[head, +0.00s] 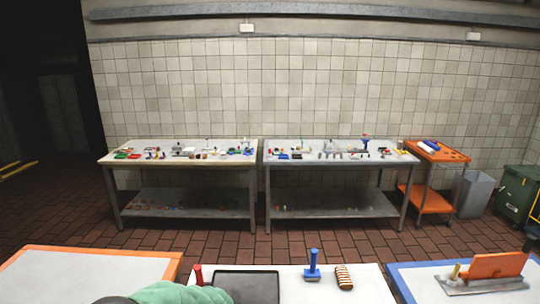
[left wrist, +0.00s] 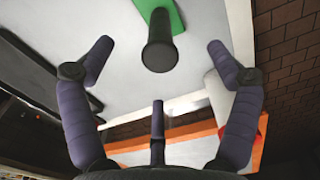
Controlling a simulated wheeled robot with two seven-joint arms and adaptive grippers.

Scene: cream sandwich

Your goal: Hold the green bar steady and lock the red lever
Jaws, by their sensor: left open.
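In the left wrist view a green flat piece (left wrist: 174,14) lies on a pale surface, with a dark round-ended cylinder (left wrist: 160,52) standing over it. I cannot tell if the green piece is the green bar. My left gripper (left wrist: 160,44) is open and empty, its dark purple fingers spread to either side of the cylinder without touching it. In the head view a red upright peg (head: 198,274) stands left of a black tray; whether it is the red lever I cannot tell. A mint-green rounded shape (head: 175,293) covers the bottom edge there. My right gripper is not in view.
On the near white table are the black tray (head: 245,287), a blue-handled tool (head: 312,262) and a striped brown piece (head: 344,278). An orange plate on a grey base (head: 497,266) stands at right. Two cluttered workbenches (head: 183,150) line the back wall, with floor between.

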